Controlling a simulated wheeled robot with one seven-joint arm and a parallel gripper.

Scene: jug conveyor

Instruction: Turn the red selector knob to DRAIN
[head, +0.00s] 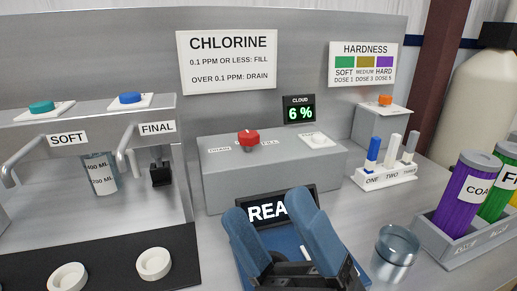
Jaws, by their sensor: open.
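The red selector knob (248,138) stands on top of a grey box (265,185) in the middle of the bench. Which way the knob points I cannot tell. My gripper (268,209) is in front of the box, below and nearer than the knob, with its two blue fingers apart and empty. It touches nothing that I can see.
A display (299,109) reads CLOUD 6 %. A white button (314,139) sits right of the knob. A dark screen (267,212) starting REA is partly hidden behind my fingers.

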